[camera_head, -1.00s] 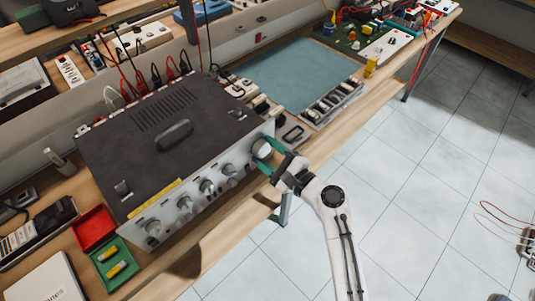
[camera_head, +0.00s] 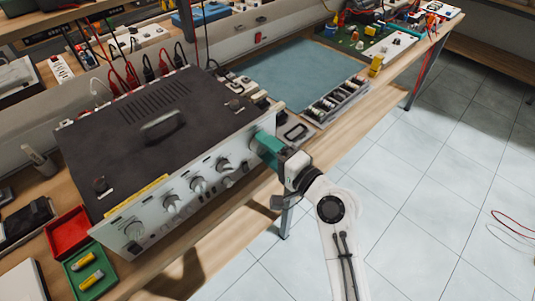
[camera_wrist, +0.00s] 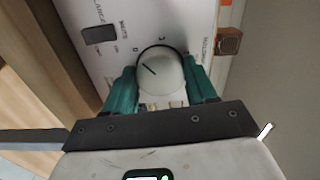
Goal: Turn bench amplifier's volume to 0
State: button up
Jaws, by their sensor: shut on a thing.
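The bench amplifier (camera_head: 150,150) is a dark-topped box with a silver front panel on the wooden bench. In the head view my gripper (camera_head: 267,147) covers the knob almost fully.
Smaller knobs (camera_head: 198,185) line the panel to the left. A mute switch (camera_wrist: 99,34) sits left of the volume knob. Red (camera_head: 68,233) and green (camera_head: 70,265) trays lie at the front left. A blue mat (camera_head: 305,75) lies behind. Open tiled floor (camera_head: 420,190) is at right.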

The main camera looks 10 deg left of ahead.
jog(key=shift+f+n+b, duration=0.2)
jog(key=shift+n+b, duration=0.2)
jog(key=shift+n, duration=0.2)
jog(key=o, duration=1.1)
jog(key=shift+r, duration=0.15)
jog(key=shift+c, duration=0.2)
jog(key=b+v, duration=0.1)
jog(key=v, duration=0.9)
jog(key=shift+s+d, duration=0.3)
